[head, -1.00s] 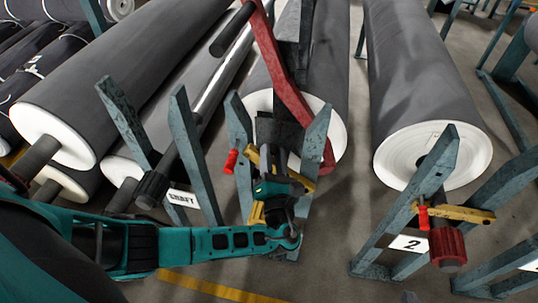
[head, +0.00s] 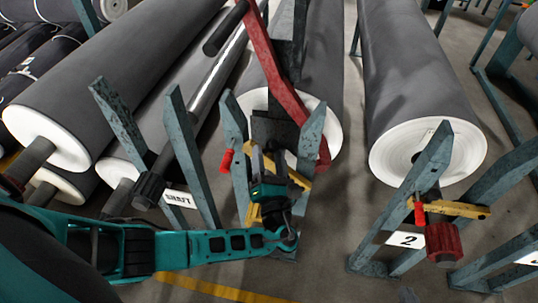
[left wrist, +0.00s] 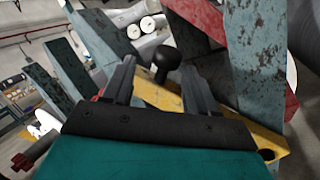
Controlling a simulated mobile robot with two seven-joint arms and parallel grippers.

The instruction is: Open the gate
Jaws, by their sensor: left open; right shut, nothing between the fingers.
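The yellow gate bar (head: 301,181) lies across the blue stand under the middle grey roll, partly hidden by my left gripper. In the left wrist view the yellow bar (left wrist: 153,94) carries a black round knob (left wrist: 167,63). My left gripper (head: 266,155) is over the bar; it is open in the left wrist view (left wrist: 162,78), and the knob shows between its fingers. Whether the fingers touch the knob I cannot tell. A red handle (head: 226,161) is at the bar's left side. My right gripper is not in view.
Blue uprights (head: 312,140) flank the left gripper, and a red slanted arm (head: 290,98) rises behind it. Stand 2 (head: 437,165) to the right has its own yellow bar (head: 455,208). A shaft stand (head: 185,150) is on the left. Grey floor is open in front.

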